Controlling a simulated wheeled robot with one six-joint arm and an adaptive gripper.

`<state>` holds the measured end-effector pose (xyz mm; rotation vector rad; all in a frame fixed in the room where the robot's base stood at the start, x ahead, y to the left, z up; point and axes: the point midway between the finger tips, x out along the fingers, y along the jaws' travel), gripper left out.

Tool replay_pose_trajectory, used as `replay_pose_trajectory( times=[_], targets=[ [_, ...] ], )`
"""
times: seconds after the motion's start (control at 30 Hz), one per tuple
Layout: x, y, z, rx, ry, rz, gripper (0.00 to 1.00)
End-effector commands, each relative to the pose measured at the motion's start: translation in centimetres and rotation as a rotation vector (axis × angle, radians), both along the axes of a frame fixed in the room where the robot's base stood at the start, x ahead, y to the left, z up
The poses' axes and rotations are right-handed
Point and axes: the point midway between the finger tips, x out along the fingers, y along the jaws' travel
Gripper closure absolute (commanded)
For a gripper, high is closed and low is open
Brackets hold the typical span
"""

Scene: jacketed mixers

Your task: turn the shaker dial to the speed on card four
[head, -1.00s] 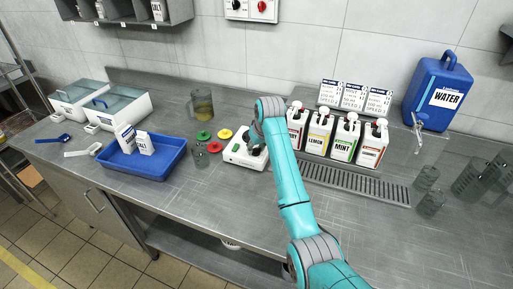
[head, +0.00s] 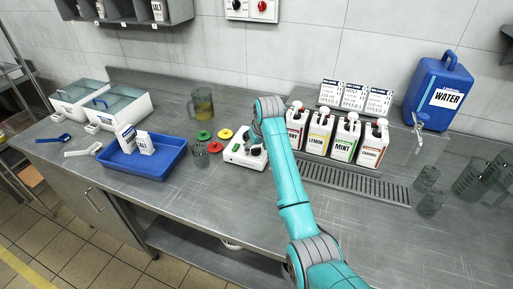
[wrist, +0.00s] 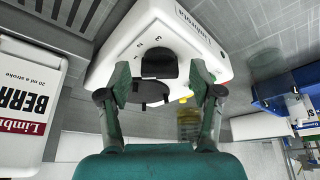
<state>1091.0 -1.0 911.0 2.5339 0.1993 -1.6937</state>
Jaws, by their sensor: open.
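The white shaker (head: 238,156) stands on the steel counter, its right part partly hidden by my arm. In the wrist view the shaker (wrist: 120,50) fills the upper middle, with small printed numbers beside its black dial (wrist: 158,66). My gripper (wrist: 160,84) is open, with one finger on each side of the dial; I cannot tell whether they touch it. Three white cards, the left (head: 330,92), middle (head: 354,97) and right (head: 378,101), stand behind the bottles. Their print is too small to read surely, and I see no fourth card.
Several labelled pump bottles (head: 345,137) stand right of my arm behind a drain grate (head: 355,182). A blue tray (head: 150,170) is further left.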

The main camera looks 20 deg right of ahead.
Motion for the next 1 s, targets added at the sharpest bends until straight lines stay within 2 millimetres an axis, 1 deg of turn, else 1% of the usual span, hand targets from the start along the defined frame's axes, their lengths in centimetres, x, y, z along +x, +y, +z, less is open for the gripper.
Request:
replay_pose_trajectory(
  times=[0.13,0.23,0.5,0.7,0.83,1.0],
  targets=[
    [-0.2,0.0,0.6,0.0,-0.002,0.0,0.35],
    [-0.6,-0.1,1.8,0.0,-0.003,0.0,0.35],
    [-2.6,-0.5,6.8,0.0,-0.004,0.0,0.35],
    [-3.8,-0.6,9.6,0.0,-0.003,0.0,0.35],
    [-4.3,-0.7,10.7,0.0,-0.002,0.0,0.35],
    [-4.5,-0.7,11.1,0.0,0.0,0.0,0.35]
  ],
)
